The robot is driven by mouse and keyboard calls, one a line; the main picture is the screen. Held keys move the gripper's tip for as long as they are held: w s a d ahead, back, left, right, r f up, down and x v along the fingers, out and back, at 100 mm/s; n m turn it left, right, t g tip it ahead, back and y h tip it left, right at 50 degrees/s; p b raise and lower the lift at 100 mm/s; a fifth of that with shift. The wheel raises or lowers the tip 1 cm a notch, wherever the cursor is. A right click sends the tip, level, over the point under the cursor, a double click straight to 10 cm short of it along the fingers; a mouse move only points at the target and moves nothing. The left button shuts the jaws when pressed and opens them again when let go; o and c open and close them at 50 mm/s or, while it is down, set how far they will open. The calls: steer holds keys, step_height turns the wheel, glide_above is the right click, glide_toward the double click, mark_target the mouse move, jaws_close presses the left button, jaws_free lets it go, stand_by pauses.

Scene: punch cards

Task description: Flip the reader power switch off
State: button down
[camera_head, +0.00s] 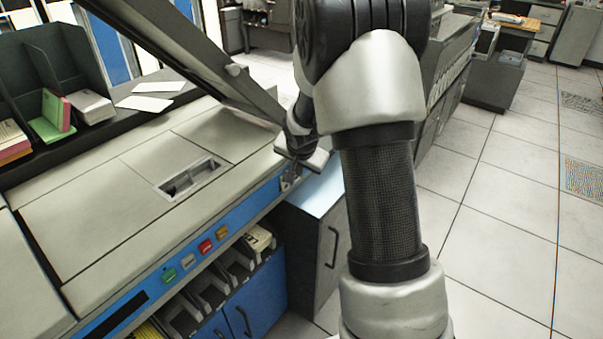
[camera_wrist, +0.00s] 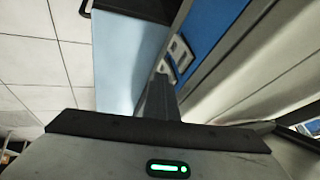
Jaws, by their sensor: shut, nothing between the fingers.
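The card reader is the large beige machine (camera_head: 85,215) with a blue front strip (camera_head: 145,285). A small metal switch plate (camera_head: 289,179) sits at the right end of that strip. In the wrist view the plate (camera_wrist: 180,55) shows on the blue panel, just beyond and right of my fingertips. I cannot tell the switch's position. My gripper (camera_wrist: 160,78) is shut and empty, its fingers together and pointing toward the panel. In the head view my arm partly hides the gripper, near the machine's right front corner. I cannot tell whether the fingertips touch the plate.
Green (camera_head: 169,275), white (camera_head: 188,261), red (camera_head: 206,246) and yellow (camera_head: 222,232) buttons line the front strip. A raised lid (camera_head: 185,45) slants above the machine. A grey cabinet (camera_head: 318,225) stands below my gripper. Open tiled floor (camera_head: 500,225) lies to the right.

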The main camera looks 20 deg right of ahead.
steer(key=shift+r+p, duration=0.45)
steer(key=shift+r, duration=0.3)
steer(key=shift+s, duration=0.1)
